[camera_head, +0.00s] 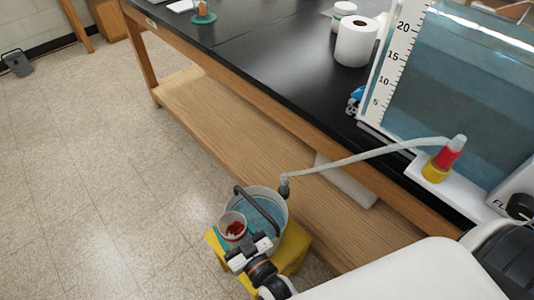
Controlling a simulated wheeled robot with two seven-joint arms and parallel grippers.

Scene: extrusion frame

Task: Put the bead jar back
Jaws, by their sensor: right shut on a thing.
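The bead jar (233,224) is a small pale cup with red beads inside, low in the middle of the head view. My right gripper (237,241) reaches in from below and is shut on the jar. The jar overlaps the near left side of a bucket (277,201) in the picture; I cannot tell whether they touch. The jar's lower part is hidden by the gripper. My left gripper is not in view.
The bucket, with bluish contents and a dark handle, stands on a yellow stool (298,246). A hose (350,158) runs from it to a water tank (470,90) on the black bench (270,65). A paper roll (356,42) stands on the bench.

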